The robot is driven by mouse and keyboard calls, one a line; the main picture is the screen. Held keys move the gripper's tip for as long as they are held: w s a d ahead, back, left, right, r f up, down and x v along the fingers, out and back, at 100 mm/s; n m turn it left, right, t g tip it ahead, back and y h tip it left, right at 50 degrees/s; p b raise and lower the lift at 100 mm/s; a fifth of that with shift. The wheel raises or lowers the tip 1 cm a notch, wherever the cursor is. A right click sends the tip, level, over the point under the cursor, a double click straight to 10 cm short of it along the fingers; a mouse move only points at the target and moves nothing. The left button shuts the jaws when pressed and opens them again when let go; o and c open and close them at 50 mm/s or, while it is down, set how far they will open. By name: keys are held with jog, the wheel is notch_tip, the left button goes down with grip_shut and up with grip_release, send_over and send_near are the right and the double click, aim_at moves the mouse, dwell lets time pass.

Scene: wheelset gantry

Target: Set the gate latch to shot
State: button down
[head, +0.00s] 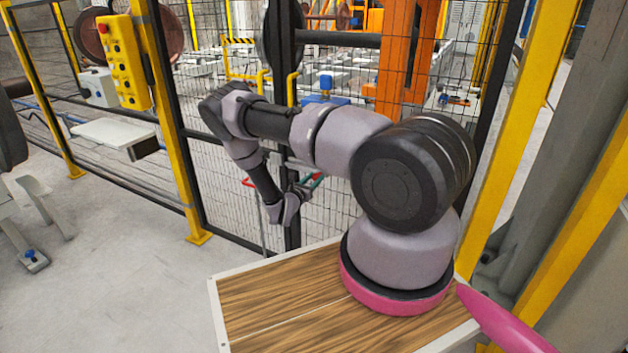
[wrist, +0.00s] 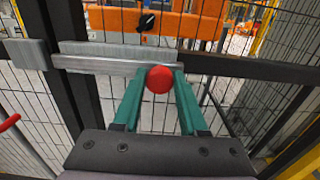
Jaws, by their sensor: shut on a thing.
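The gate latch shows in the wrist view as a grey metal slide bar (wrist: 115,65) lying level across the dark gate frame, with a red ball knob (wrist: 159,79). A grey block (wrist: 27,53) sits just left of the bar's left end. I cannot tell whether the bar enters it. My gripper (wrist: 157,88) has its two teal fingers shut on the red knob, one on each side. In the head view my gripper (head: 308,184) is low at the mesh gate (head: 235,190), and the latch is mostly hidden by my arm.
A red handle (wrist: 10,122) stands left of my gripper in the wrist view. A yellow button box (head: 123,62) hangs on the yellow post at left. Orange steelwork (head: 400,60) stands behind the mesh.

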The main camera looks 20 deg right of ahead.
aim_at(305, 169)
jog(key=shift+a, duration=0.1)
dwell(0.8)
jog(key=w+a, duration=0.4)
jog(key=w, duration=0.1)
jog(key=shift+w+r, duration=0.1)
jog(key=shift+c, duration=2.4)
grip_release()
jog(key=v, duration=1)
jog(key=shift+s+a, duration=0.25)
jog(key=shift+s, duration=0.05)
